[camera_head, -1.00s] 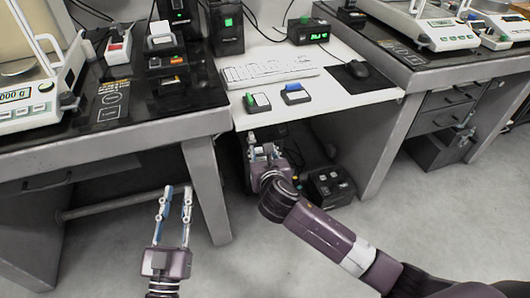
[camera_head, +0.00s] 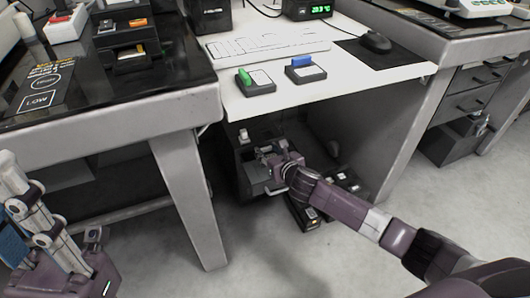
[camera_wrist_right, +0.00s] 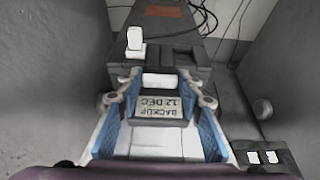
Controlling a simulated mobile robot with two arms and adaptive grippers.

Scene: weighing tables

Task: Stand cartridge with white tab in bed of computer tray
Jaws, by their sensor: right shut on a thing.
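My right gripper (camera_head: 268,156) is shut on a dark cartridge (camera_wrist_right: 146,122) with a pale label reading "BACKUP 12 DEC", upside down in the right wrist view. A white tab (camera_wrist_right: 158,80) shows at its far end, between the blue-padded fingers. The gripper is at the front of the dark computer (camera_head: 240,152) under the white desk. A grey ledge that looks like its tray (camera_head: 262,187) shows just below the gripper. The bed is mostly hidden, so contact with the cartridge cannot be told. My left gripper (camera_head: 22,215) is empty at the left edge, partly cut off, its fingers apart.
A dark box with white-marked items (camera_wrist_right: 264,157) sits right of the computer. Table legs (camera_head: 190,190) flank the space.

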